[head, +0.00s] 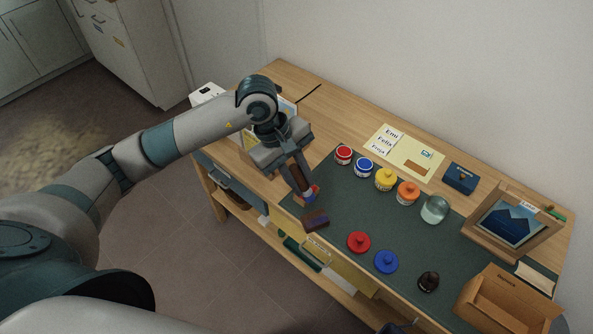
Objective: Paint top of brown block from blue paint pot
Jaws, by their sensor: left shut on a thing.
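My left gripper (303,190) is shut on a slim brush, mostly hidden between the fingers, above the near left part of the green mat (342,205). A blue patch shows at the brush's lower end, with a small red patch beside it; I cannot tell whether the red belongs to another thing. The brown block (315,220) lies on the mat's near edge, just below and right of the gripper, apart from it. Its top looks dark; any paint on it is too small to tell. The blue paint pot (364,168) stands open at the mat's back. My right gripper is not in view.
Red (344,155), yellow (386,180) and orange (408,194) pots and a glass jar (434,209) line the back. Red (359,242) and blue (386,262) lids and a dark knob-like object (428,281) lie in front. A wooden box (507,302) and a framed picture (511,222) stand at right.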

